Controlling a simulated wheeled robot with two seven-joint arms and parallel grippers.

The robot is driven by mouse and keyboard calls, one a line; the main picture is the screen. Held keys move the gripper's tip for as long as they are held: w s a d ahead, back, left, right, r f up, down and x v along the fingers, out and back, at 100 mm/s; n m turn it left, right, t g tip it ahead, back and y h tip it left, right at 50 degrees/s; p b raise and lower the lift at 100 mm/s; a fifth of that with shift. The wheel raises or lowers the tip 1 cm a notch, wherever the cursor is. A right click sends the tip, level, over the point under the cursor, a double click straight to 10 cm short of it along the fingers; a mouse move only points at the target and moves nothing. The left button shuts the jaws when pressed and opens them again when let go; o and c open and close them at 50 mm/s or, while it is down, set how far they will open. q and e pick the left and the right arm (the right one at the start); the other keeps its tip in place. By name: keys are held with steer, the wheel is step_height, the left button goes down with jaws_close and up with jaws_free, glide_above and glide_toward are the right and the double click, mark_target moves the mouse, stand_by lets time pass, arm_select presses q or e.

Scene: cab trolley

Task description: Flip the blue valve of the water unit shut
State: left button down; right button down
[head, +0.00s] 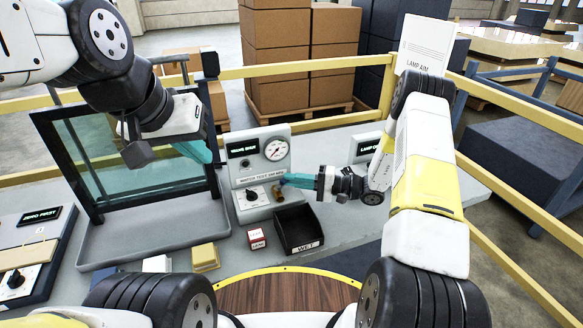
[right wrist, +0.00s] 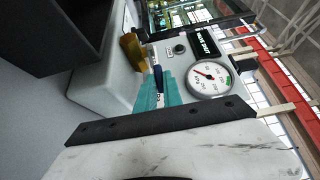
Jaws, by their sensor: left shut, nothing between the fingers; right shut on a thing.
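The water unit (head: 240,172) is a pale grey box with a dial gauge (head: 276,150), a knob and a small display in the middle of the table. Its display (right wrist: 207,46) appears to read "VALVE SHUT" in the right wrist view. A brass valve body (head: 278,195) sticks out at its lower right. The blue valve lever (right wrist: 158,79) shows only in part between the teal fingers of my right gripper (head: 284,181), which is shut on it. My left gripper (head: 208,154) is shut and empty, in front of the glass panel's right edge, left of the unit.
A black bin marked "WET" (head: 300,247) stands just below the right gripper. A small red-and-white box (head: 257,239) and a yellow sponge-like block (head: 205,257) lie left of it. A framed glass panel on a grey tray (head: 160,240) stands left. Yellow rails run behind.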

steer(key=shift+s+d+m+t+h, duration=0.1)
steer(key=shift+s+m+t+h, duration=0.1)
steer(key=shift+m+t, duration=0.3)
steer(key=shift+s+d+m+t+h, duration=0.1)
steer(key=shift+s+m+t+h, duration=0.15)
steer(key=shift+t, duration=0.45)
steer(key=m+t+h, duration=0.1)
steer(key=t, duration=0.1)
steer(key=s+m+t+h, duration=0.1)
steer(key=m+t, duration=0.1)
steer(key=shift+s+d, duration=0.1)
steer(key=shift+d, duration=0.1)
steer(key=c, duration=1.5)
jaws_free()
steer(key=shift+v, duration=3.9)
steer(key=shift+o, duration=0.3)
